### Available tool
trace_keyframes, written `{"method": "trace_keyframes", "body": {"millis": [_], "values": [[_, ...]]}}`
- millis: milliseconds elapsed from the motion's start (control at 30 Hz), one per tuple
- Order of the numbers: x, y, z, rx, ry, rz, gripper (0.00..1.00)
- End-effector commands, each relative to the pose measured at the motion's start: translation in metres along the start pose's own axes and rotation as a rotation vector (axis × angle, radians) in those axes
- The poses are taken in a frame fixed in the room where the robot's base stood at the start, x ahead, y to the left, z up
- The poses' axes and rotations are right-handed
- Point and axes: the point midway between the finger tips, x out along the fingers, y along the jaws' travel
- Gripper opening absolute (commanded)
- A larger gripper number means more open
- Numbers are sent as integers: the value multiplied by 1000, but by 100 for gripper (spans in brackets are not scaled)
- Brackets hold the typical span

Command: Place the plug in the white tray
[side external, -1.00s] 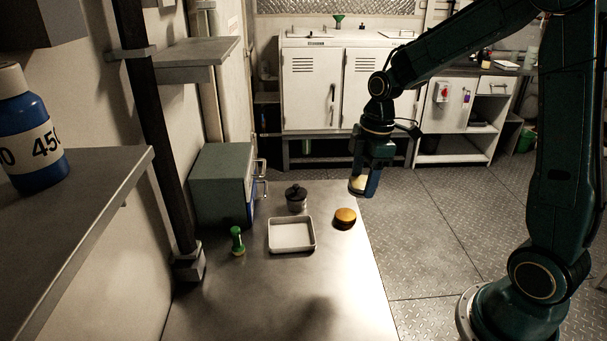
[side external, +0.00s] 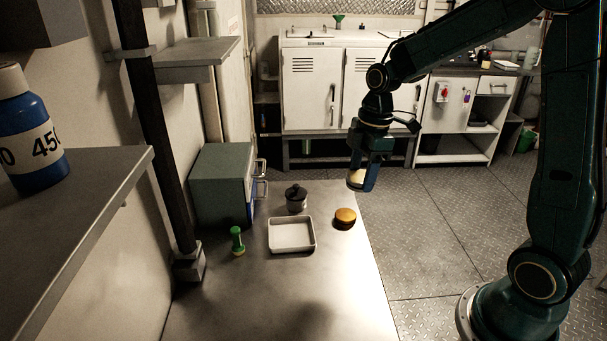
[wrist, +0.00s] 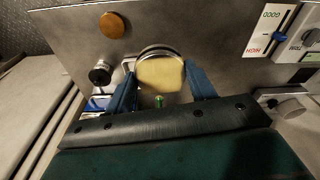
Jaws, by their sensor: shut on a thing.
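My gripper (side external: 366,172) is shut on a pale yellow, rounded thing (side external: 356,179) and holds it up to the right of the table. In the wrist view this thing (wrist: 160,74) sits between the two blue fingers (wrist: 162,88) and has a grey metallic rim. I take it for the plug, but its shape is partly hidden. The white tray (side external: 292,249) lies on the metal table, left of and below my gripper in the side view, and looks empty. In the wrist view the held thing covers most of the tray.
An orange-brown round thing (side external: 345,217) lies right of the tray. A dark-lidded pot (side external: 296,199) stands behind it, and a green-topped thing (side external: 237,241) stands to its left. A grey-green box (side external: 222,186) is at the back left. The table's front is clear.

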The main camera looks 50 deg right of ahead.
Motion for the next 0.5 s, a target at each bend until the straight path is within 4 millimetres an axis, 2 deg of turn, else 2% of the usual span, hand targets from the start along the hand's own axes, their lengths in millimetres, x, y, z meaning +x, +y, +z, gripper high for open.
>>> {"method": "trace_keyframes", "body": {"millis": [267,500], "values": [[0,24,-29,-7,1,1,15],[2,53,-73,-12,2,1,15]]}}
